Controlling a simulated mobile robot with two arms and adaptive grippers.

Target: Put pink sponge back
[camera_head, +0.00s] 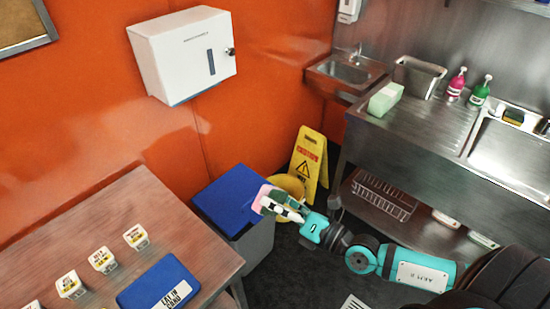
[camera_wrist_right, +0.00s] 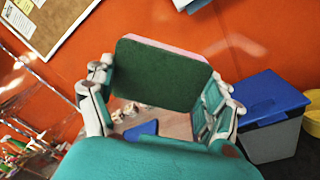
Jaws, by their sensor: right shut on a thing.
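The pink sponge (camera_head: 266,198) is held in my right gripper (camera_head: 272,201), out in front of the blue-lidded bin. In the right wrist view the sponge (camera_wrist_right: 160,75) shows its dark green scouring face, with a thin pink edge along the top. The two fingers of my right gripper (camera_wrist_right: 158,92) are shut on its left and right sides. The sponge looks clear of any surface. My left gripper is not in view.
A grey bin with a blue lid (camera_head: 228,196) stands by the orange wall. A yellow bucket (camera_head: 291,186) and yellow wet-floor sign (camera_head: 308,163) are beside it. A wooden table (camera_head: 95,224) is at left. The steel sink counter (camera_head: 420,125) at right holds bottles, a metal container (camera_head: 418,76) and a green box (camera_head: 385,99).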

